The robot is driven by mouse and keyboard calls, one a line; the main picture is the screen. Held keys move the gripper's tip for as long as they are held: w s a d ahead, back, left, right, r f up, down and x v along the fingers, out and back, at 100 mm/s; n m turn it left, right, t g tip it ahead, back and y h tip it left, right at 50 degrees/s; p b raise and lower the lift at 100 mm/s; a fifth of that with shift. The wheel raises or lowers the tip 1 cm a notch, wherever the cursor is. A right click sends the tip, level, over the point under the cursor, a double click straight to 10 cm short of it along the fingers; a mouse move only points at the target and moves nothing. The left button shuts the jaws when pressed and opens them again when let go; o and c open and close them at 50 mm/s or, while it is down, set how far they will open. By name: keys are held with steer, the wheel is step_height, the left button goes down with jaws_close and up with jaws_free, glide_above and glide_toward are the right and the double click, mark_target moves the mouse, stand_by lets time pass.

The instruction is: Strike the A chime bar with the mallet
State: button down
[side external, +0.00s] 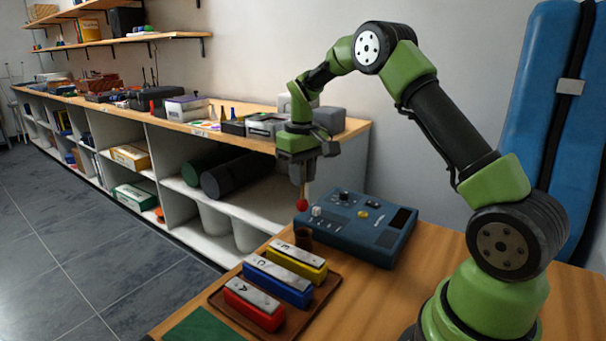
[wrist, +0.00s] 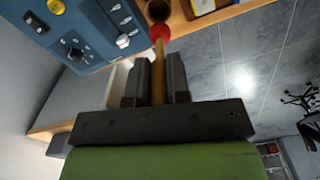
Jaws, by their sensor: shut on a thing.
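The mallet has a tan stick and a red ball head (side external: 302,204). My gripper (side external: 300,176) is shut on its stick, and the head hangs down just above a dark brown cup (side external: 303,238). In the wrist view the stick (wrist: 159,75) runs between the fingers of my gripper (wrist: 158,72), with the red head (wrist: 159,31) beyond them by the cup (wrist: 158,10). The A chime bar (side external: 254,303) is a red block with a silver plate marked A. It lies at the near end of a brown tray (side external: 293,318), apart from the mallet.
A blue bar (side external: 278,283) and a yellow bar (side external: 297,262) share the tray. A blue control box (side external: 362,228) with knobs stands right of the cup. A green mat (side external: 205,326) lies at the front table edge. Shelving (side external: 150,135) stands behind.

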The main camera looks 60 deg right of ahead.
steer(key=s+a+r+g, duration=0.1)
steer(key=a, duration=0.8)
steer(key=s+a+g+y, duration=0.1)
steer(key=s+a, duration=0.1)
steer(key=a, duration=0.8)
steer(key=shift+a+r, duration=0.25)
steer(key=shift+r, duration=0.1)
step_height(320, 180, down, 8)
steer(key=shift+s+r, duration=0.1)
steer(key=shift+r, duration=0.1)
step_height(320, 180, up, 6)
steer(key=shift+f, duration=0.25)
